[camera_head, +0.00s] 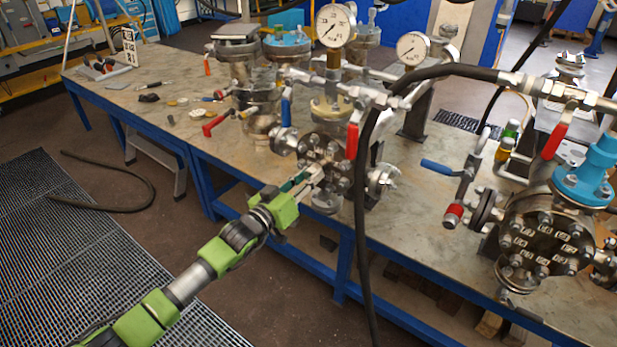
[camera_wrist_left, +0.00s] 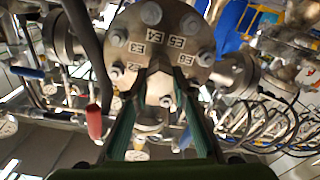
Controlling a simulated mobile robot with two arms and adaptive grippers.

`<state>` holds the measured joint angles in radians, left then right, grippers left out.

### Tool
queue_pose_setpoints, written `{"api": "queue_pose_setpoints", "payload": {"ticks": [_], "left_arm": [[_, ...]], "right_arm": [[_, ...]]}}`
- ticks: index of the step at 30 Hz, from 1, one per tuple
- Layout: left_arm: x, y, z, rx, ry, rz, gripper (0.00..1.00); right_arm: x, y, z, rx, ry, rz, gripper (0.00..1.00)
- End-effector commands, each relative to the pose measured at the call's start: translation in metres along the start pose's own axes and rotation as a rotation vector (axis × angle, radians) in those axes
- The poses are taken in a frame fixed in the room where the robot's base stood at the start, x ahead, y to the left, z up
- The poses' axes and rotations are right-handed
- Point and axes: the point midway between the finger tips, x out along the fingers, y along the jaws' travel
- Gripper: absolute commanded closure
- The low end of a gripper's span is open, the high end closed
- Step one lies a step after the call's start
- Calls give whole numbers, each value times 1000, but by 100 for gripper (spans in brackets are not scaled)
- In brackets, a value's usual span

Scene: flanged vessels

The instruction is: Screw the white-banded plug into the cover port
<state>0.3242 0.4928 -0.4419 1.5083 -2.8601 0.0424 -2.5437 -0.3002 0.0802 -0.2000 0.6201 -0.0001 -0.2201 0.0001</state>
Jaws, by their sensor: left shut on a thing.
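My left gripper (camera_head: 306,180) reaches in from the lower left to the front of the bolted cover (camera_head: 322,148) on the middle vessel. The cover also shows in the left wrist view (camera_wrist_left: 160,30), with round bolts and white tags. In that view the green fingers of my left gripper (camera_wrist_left: 158,92) close in on a pale piece (camera_wrist_left: 157,86) close in front of the cover face. This seems to be the plug. Its white band is not clear, and whether it touches the port cannot be told. My right gripper is not in view.
A black hose (camera_head: 366,200) hangs down just right of the middle vessel. Another tagged vessel (camera_head: 545,243) is at the right. Small parts lie on the bench (camera_head: 150,85) at left.

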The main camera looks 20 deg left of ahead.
Motion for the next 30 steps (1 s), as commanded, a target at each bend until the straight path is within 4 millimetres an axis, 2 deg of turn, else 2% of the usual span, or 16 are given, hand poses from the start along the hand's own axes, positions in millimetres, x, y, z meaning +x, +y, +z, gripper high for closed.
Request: {"api": "queue_pose_setpoints", "payload": {"ticks": [3,4,6,16,20,23,30], "left_arm": [[0,-1,2,-1,-3,-2,100],[0,-1,2,-1,-3,-2,72],[0,-1,1,-2,-3,-2,57],[-1,-1,2,-5,-3,-2,57],[-9,-1,2,-5,-4,-2,57],[-23,-1,2,-5,-4,-2,57],[-71,-1,3,-4,-5,-1,57]], "right_arm": [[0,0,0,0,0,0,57],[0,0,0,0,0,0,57],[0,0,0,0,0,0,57],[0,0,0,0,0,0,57],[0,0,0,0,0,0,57],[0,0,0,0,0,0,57],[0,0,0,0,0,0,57]]}}
